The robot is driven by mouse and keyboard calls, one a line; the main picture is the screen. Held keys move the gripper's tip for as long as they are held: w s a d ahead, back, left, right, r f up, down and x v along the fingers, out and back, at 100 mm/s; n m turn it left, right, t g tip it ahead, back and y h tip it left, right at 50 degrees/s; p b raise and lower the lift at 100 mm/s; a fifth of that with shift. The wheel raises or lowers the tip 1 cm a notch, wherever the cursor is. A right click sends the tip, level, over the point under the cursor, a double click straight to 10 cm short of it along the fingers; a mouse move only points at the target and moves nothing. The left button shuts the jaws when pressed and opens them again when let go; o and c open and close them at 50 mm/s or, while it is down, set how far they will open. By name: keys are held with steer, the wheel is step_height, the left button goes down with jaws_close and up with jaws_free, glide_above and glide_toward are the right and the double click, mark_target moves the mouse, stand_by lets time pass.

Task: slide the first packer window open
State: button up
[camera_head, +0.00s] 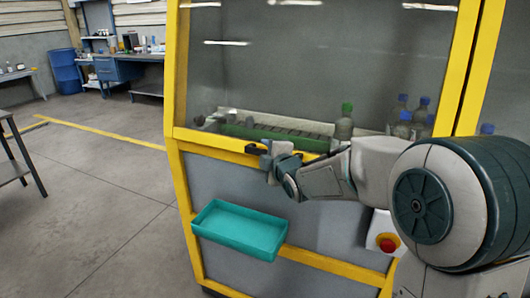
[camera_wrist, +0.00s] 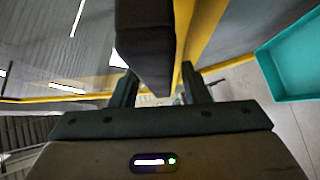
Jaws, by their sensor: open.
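The packer window (camera_head: 300,65) is a large clear pane in a yellow frame, filling the upper front of the machine in the head view. A small dark handle (camera_head: 256,148) sits at its lower edge. My gripper (camera_head: 269,151) is at this handle. In the wrist view, the dark handle bar (camera_wrist: 145,45) comes down from the top, with its end between the open fingers of my gripper (camera_wrist: 160,88). A gap shows at the right finger; contact at the left finger cannot be told.
A teal tray (camera_head: 240,230) juts from the machine front below the window. A red button (camera_head: 388,243) is on the lower right panel. Green-capped (camera_head: 344,122) and blue-capped bottles (camera_head: 403,124) stand behind the glass. Open floor (camera_head: 100,200) lies to the left.

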steer(key=shift+w+a+f, duration=0.1)
steer(key=shift+w+a, duration=0.15)
steer(key=shift+w, duration=0.25)
jaws_close()
